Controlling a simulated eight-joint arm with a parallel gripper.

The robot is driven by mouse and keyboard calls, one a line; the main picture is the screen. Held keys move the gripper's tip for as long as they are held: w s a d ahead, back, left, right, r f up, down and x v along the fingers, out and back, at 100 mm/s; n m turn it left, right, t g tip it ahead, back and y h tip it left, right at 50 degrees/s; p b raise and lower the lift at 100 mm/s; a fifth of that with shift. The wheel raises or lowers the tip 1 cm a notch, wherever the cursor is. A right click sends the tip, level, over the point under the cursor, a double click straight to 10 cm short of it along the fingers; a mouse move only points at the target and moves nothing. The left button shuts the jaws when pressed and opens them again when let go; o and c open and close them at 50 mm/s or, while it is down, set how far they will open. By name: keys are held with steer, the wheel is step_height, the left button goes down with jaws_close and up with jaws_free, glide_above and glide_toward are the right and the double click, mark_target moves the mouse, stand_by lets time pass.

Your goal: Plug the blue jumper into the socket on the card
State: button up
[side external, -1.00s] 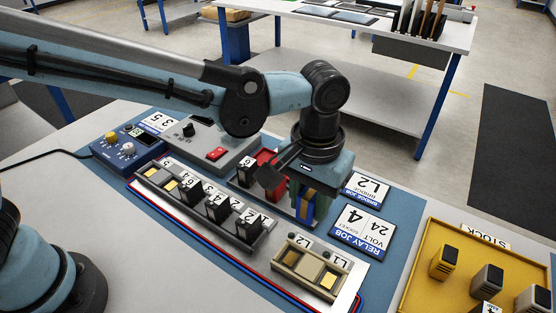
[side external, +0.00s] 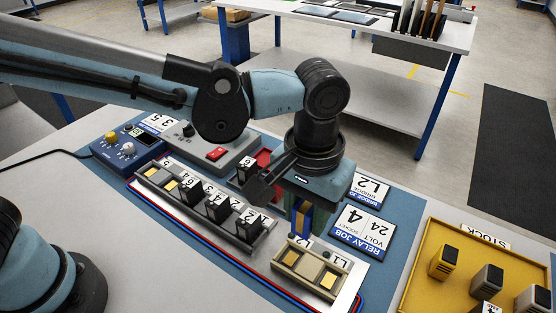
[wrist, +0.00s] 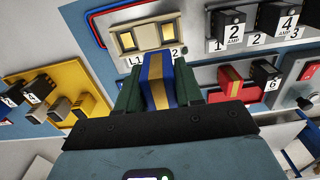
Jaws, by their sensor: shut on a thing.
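The blue jumper (wrist: 158,82), a blue block with a gold stripe, is held between the green fingers of my gripper (wrist: 160,74). In the side view my gripper (side external: 300,216) points down, with the jumper (side external: 301,222) partly hidden between its fingers. The beige socket block (side external: 298,272) has two bays, labelled L1 and L2. The jumper is beside the block's labelled edge, near the L2 end; whether it touches cannot be told. In the wrist view the block (wrist: 146,18) lies just beyond the jumper. The bridge job card (side external: 371,187) reads L2.
A relay job card (side external: 362,229) reads socket 4, 24 volt. A row of black relays (side external: 217,206) stands left of the socket block. A yellow stock tray (side external: 424,268) holds several blocks at right.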

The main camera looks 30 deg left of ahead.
steer(key=shift+s+a+f, duration=0.15)
steer(key=shift+a+f, duration=0.1)
steer(key=shift+f, duration=1.1)
steer(key=shift+s+a+f, duration=0.2)
steer(key=shift+a+f, duration=0.1)
steer(key=shift+f, duration=1.1)
steer(key=shift+s+a+f, duration=0.15)
steer(key=shift+a+f, duration=0.1)
steer(key=shift+f, duration=1.1)
steer(key=shift+f, duration=0.6)
steer(key=o, duration=1.1)
steer(key=shift+a, duration=0.1)
steer(key=shift+c, duration=0.8)
steer(key=shift+o, duration=0.3)
steer(key=o, duration=0.3)
steer(key=shift+r, duration=0.1)
step_height(320, 180, up, 7)
steer(key=shift+r, duration=0.15)
